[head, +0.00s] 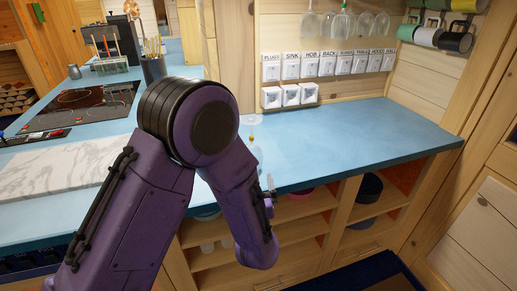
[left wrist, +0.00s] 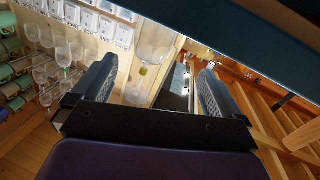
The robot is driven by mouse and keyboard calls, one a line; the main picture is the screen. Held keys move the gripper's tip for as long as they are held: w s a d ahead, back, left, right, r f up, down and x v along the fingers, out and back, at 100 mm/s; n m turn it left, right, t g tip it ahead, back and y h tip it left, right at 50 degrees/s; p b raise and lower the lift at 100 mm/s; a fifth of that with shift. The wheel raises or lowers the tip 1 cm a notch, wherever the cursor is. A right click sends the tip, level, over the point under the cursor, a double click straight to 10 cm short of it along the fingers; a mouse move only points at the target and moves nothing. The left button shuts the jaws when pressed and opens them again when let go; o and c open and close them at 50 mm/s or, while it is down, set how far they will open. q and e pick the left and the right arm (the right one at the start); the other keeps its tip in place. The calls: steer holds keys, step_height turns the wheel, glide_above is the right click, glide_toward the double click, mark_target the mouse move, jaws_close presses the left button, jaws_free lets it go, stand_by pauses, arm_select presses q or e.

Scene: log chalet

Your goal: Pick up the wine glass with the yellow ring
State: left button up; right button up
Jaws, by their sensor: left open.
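The clear wine glass with the yellow ring (head: 252,138) stands upside down near the front edge of the blue counter, foot up and bowl down. My arm partly covers it in the head view. In the left wrist view, which is upside down, the glass (left wrist: 154,42) shows beyond and between the fingers, with its ring on the stem. My left gripper (left wrist: 155,70) is open and empty, the glass apart from both fingers as far as I can tell. In the head view the gripper is mostly hidden by my purple arm. My right gripper is not in view.
The blue counter (head: 350,128) is clear to the right. Several clear glasses (head: 343,25) hang above labelled switches (head: 325,65); mugs (head: 455,42) hang at the right. Shelves (head: 300,208) lie under the counter. A hob (head: 85,105) and marble board (head: 60,168) are at left.

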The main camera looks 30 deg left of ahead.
mark_target(252, 145)
arm_select(q)
steer(key=w, duration=0.3)
steer(key=shift+w+a+r, duration=0.1)
steer(key=shift+w+a, duration=0.15)
steer(key=a, duration=0.1)
steer(key=w+a+r+p, duration=0.1)
steer(key=shift+a, duration=0.3)
steer(key=x, duration=0.2)
steer(key=p+x, duration=0.1)
steer(key=x, duration=0.1)
steer(key=f+p+x, duration=0.1)
steer(key=x, duration=0.1)
steer(key=shift+w+d+f, duration=0.1)
steer(key=shift+w+d, duration=0.1)
steer(key=shift+d, duration=0.1)
steer(key=shift+s, duration=0.2)
steer(key=shift+c, duration=0.7)
steer(key=c, duration=0.6)
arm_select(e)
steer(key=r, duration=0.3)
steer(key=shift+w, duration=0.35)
